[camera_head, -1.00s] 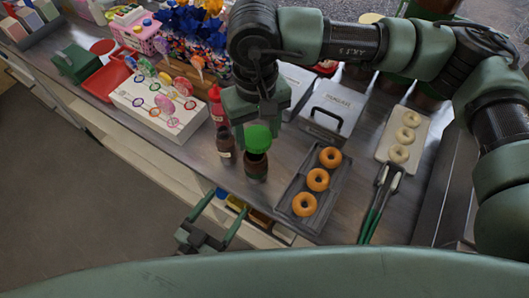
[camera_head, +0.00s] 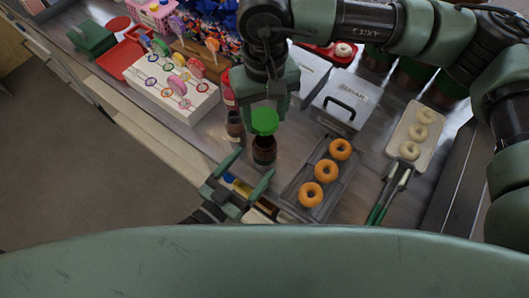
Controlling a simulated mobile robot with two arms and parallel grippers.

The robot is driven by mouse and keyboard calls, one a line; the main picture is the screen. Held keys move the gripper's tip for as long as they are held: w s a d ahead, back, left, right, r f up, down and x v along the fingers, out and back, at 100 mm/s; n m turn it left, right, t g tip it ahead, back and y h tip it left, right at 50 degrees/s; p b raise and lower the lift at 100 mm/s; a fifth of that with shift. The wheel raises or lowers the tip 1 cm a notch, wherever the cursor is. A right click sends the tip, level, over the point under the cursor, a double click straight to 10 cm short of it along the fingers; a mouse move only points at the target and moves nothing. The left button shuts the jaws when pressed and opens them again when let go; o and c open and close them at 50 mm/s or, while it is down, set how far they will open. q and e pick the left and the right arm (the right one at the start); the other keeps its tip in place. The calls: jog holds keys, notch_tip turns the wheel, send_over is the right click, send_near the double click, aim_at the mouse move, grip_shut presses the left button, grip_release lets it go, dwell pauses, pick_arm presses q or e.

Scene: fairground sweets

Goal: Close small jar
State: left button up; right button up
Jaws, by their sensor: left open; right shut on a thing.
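The small brown jar (camera_head: 263,153) stands upright on the counter, left of the grey donut tray. A green lid (camera_head: 264,121) is directly over its mouth; I cannot tell whether the lid touches the rim. My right gripper (camera_head: 263,109) comes down from above and is shut on the green lid. My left gripper (camera_head: 253,167) is low at the counter's front edge. It is open, with its fingers pointing up toward the jar's near side, and it holds nothing.
A dark bottle (camera_head: 235,127) and a red bottle (camera_head: 228,88) stand close left of the jar. The grey tray (camera_head: 296,187) with donuts is close on the right. A silver case (camera_head: 343,103) is behind it. A white lollipop stand (camera_head: 199,105) is further left.

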aim_at(267, 148)
pick_arm(q)
jog(key=x, duration=0.6)
jog(key=shift+w+d, duration=0.2)
jog(key=shift+d, duration=0.05)
grip_shut()
